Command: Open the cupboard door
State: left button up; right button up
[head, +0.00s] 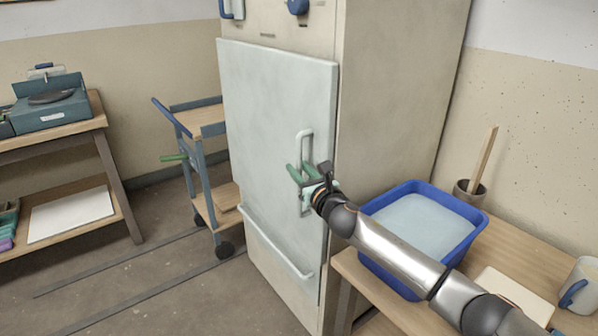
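The cupboard (395,90) is a tall cream cabinet in the middle of the head view. Its pale grey-white door (265,115) looks shut, lying flat against the front. An upright bar handle (305,140) sits near the door's right edge. My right gripper (300,170) is at this handle, with its green fingers apart and pointing at the door. The fingers seem to lie on either side of the bar; I cannot tell whether they touch it. My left gripper is not in view.
A blue tub (408,189) stands on the wooden table (520,252) at right, under my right arm. A trolley (203,118) stands left of the cupboard. Floor (150,285) in front is clear.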

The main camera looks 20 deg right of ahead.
grip_shut()
dwell(0.3)
dwell(1.2)
